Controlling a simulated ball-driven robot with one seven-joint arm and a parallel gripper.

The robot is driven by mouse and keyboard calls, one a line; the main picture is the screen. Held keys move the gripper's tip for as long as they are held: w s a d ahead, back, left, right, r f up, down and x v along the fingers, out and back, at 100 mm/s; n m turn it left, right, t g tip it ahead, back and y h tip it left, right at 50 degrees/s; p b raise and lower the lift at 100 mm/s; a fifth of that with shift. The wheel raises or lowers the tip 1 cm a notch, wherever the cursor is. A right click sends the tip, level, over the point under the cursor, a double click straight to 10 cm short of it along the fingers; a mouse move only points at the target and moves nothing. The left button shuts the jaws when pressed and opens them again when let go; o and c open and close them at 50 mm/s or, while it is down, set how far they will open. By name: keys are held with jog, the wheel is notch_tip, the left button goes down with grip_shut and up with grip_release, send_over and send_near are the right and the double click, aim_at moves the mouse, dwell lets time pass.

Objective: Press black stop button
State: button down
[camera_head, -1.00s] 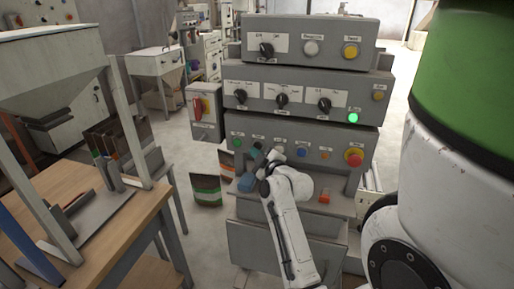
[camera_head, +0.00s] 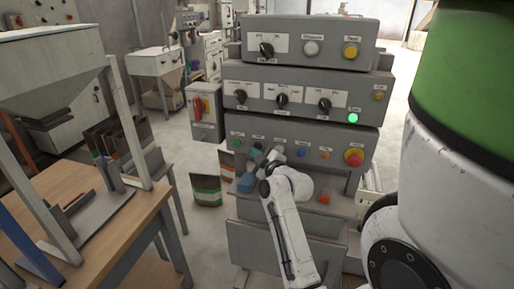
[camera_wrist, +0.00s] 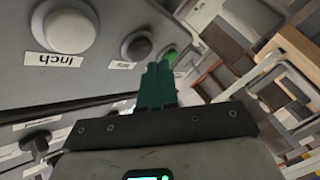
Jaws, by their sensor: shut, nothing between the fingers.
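The black stop button (camera_wrist: 137,46) is a round dark knob in the wrist view, between the large white inch button (camera_wrist: 68,28) and a green button (camera_wrist: 168,54). In the head view the black button (camera_head: 257,147) is second from the left on the lowest grey panel (camera_head: 330,138). My gripper (camera_wrist: 159,68) has teal fingers, closed together and empty. Their tips appear just beside the black button, near the green one. I see no clear contact; the exact gap cannot be told. In the head view my wrist partly hides the fingers.
Blue, orange and red buttons line the same panel to the right, the red one (camera_head: 353,157) being large. Two more panels with knobs rise above. A red-handled switch box (camera_head: 205,112) stands left. A wooden table (camera_head: 110,215) fills the left foreground.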

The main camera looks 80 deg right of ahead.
jog(key=shift+d, duration=0.1)
dwell(0.5)
jog(key=shift+s+d+b, duration=0.1)
jog(key=shift+d+b, duration=0.25)
jog(key=shift+b, duration=0.1)
jog(key=shift+d+b, duration=0.3)
dwell(0.4)
jog(key=shift+a, duration=0.75)
jog(key=a+p, duration=0.2)
jog(key=a, duration=0.4)
jog(key=shift+w, duration=0.4)
dwell(0.4)
